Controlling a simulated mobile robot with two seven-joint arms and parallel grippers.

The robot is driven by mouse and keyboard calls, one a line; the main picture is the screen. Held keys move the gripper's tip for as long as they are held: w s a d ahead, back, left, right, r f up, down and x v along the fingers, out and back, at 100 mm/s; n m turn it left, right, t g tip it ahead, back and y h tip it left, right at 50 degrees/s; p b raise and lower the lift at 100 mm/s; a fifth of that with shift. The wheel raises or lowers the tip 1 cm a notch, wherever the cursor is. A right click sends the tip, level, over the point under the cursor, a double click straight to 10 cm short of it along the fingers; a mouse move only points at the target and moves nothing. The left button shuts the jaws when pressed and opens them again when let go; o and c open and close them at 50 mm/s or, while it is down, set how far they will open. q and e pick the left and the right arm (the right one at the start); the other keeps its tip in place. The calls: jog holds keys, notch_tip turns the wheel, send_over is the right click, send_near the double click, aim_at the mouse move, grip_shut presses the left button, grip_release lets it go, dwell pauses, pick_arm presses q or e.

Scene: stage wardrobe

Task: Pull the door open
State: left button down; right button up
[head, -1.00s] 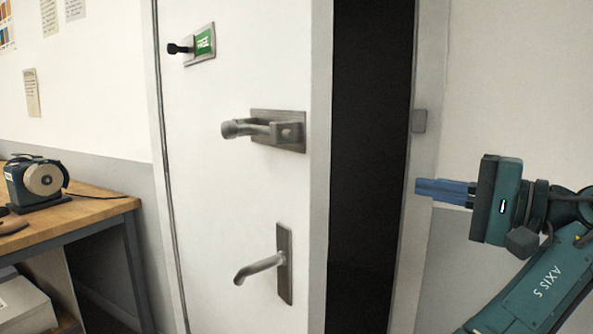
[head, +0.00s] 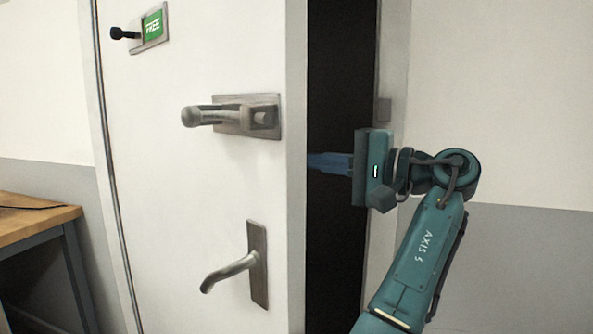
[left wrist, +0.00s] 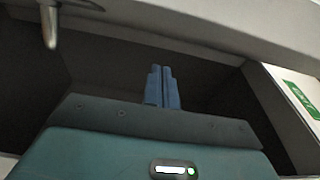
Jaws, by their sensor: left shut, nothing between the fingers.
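The white door (head: 200,190) stands ajar, with a dark gap (head: 340,240) between its right edge and the frame. My left gripper (head: 310,162) is shut and empty. Its blue fingers point left across the gap, their tips at the door's right edge. Whether they touch it or reach behind it I cannot tell. In the left wrist view the closed fingers (left wrist: 162,88) show against the dark opening. My right gripper is not in view.
A wooden-topped bench (head: 35,218) stands at the left, clear of the door. The door frame (head: 392,90) and a bare white-and-grey wall (head: 500,110) are at the right, behind my arm.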

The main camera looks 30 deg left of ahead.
aim_at(295, 165)
pick_arm(q)
jog(key=shift+s+a+f, duration=0.1)
jog(key=shift+s+a, duration=1.05)
jog(key=shift+a, duration=0.1)
jog(key=shift+s+a+b, duration=0.15)
jog(key=shift+s+b, duration=0.15)
jog(key=shift+s, duration=0.55)
jog(key=shift+a, duration=0.1)
